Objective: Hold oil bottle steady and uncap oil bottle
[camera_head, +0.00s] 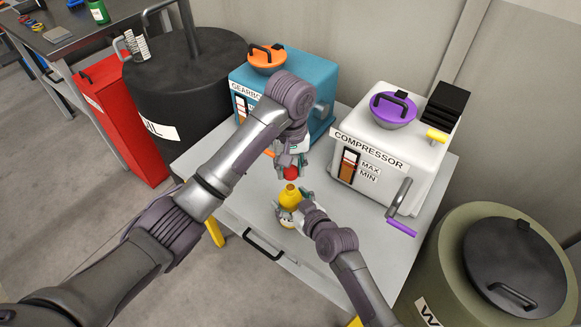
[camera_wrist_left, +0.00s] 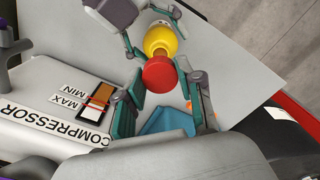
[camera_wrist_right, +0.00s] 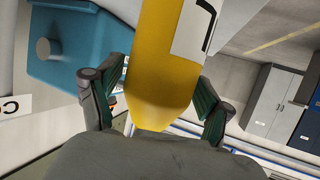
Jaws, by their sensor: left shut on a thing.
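The yellow oil bottle (camera_head: 289,198) is upright above the grey table, with its narrow neck at the top. My right gripper (camera_head: 293,211) is closed around its body. In the right wrist view the yellow body (camera_wrist_right: 162,70), with part of a white label, fills the space between the fingers (camera_wrist_right: 160,105). My left gripper (camera_head: 291,166) is shut on the red cap (camera_head: 290,173) directly above the neck. A small gap shows between cap and neck in the head view. In the left wrist view the cap (camera_wrist_left: 159,75) sits between the left fingers (camera_wrist_left: 160,88), hiding the neck's opening.
The white compressor (camera_head: 390,145) stands on the table (camera_head: 250,215) to the right of the grippers. The blue gearbox (camera_head: 320,72) stands behind my left arm. A black barrel (camera_head: 165,90) and red box (camera_head: 125,120) are left; an olive barrel (camera_head: 440,275) is right.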

